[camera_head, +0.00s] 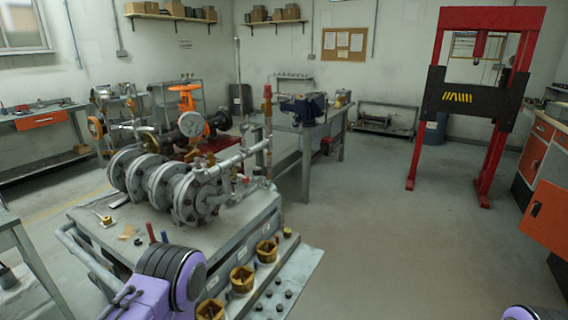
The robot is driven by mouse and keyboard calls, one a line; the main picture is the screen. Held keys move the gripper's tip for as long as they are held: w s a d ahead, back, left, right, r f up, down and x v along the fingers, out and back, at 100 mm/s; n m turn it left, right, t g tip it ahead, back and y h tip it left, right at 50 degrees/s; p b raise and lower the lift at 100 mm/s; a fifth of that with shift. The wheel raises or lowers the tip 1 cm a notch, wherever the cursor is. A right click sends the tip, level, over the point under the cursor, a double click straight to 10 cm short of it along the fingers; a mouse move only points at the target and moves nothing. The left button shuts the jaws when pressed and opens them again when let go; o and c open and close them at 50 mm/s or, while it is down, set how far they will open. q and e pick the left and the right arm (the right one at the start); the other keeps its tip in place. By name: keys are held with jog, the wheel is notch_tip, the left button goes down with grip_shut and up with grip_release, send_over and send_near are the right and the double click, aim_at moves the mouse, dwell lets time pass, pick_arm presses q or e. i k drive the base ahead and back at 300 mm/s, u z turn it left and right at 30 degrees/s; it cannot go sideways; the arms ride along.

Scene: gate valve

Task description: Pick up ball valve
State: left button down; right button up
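I cannot tell for certain which item is the ball valve. A small brass-coloured fitting (106,220) lies on the left part of the cart top (150,236), with a thin pale piece beside it. A purple and black part of my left arm shows at the lower left and a bit of my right arm at the lower right edge. Neither gripper shows.
A grey workbench (302,127) with a blue vise (304,108) stands behind the cart. A red press frame (482,110) stands at the back right, and orange-fronted cabinets (545,222) at the right edge. The floor (390,235) between is clear.

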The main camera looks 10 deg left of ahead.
aim_at(211, 158)
jog(key=z, duration=0.4)
jog(key=i, duration=3.3)
jog(key=u, duration=3.55)
